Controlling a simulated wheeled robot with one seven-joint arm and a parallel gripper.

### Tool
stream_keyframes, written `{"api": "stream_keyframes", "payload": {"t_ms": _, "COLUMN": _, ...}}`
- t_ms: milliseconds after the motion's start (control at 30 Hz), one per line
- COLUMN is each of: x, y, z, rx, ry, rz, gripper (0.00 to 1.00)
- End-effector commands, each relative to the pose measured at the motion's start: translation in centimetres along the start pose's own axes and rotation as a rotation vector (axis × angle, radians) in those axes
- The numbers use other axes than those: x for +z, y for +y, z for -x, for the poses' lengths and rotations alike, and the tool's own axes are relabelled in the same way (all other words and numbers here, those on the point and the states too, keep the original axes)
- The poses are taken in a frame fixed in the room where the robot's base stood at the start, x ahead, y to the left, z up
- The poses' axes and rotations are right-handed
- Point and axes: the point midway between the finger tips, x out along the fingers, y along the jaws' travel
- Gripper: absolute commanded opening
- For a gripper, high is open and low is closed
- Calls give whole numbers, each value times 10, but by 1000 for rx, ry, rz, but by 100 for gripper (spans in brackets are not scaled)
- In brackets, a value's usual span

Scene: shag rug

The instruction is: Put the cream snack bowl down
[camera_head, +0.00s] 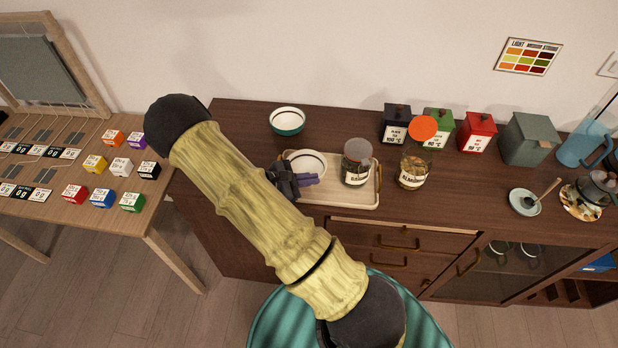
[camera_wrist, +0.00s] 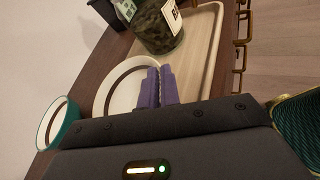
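The cream snack bowl (camera_head: 306,160) is a pale round bowl at the left end of the light wooden tray (camera_head: 340,197). It also shows in the wrist view (camera_wrist: 113,88). My gripper (camera_head: 310,180) has purple fingers at the bowl's near rim. In the wrist view my gripper (camera_wrist: 160,88) has its fingers almost together, with the rim running in between them. The fingers hide that part of the rim. The bowl looks about level; I cannot tell whether its base touches the tray.
A lidded glass jar (camera_head: 356,165) stands on the tray, right of the bowl. Another jar (camera_head: 412,172) stands right of the tray. A teal bowl (camera_head: 287,121) sits behind on the dark sideboard. Canisters (camera_head: 477,133) line the back. The sideboard's front edge is close to the tray.

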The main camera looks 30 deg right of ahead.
Motion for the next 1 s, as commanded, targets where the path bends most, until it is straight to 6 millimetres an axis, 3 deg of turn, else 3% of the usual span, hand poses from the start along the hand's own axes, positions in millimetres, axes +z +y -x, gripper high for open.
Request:
{"api": "stream_keyframes", "payload": {"t_ms": 333, "x": -4, "y": 0, "z": 1, "rx": 7, "ry": 1, "rz": 1, "gripper": 0}}
{"api": "stream_keyframes", "payload": {"t_ms": 467, "x": -4, "y": 0, "z": 2, "rx": 7, "ry": 2, "rz": 2, "gripper": 27}}
{"api": "stream_keyframes", "payload": {"t_ms": 833, "x": -1, "y": 0, "z": 2, "rx": 3, "ry": 1, "rz": 0, "gripper": 27}}
{"api": "stream_keyframes", "payload": {"t_ms": 1000, "x": -3, "y": 1, "z": 19, "rx": 6, "ry": 3, "rz": -2, "gripper": 27}}
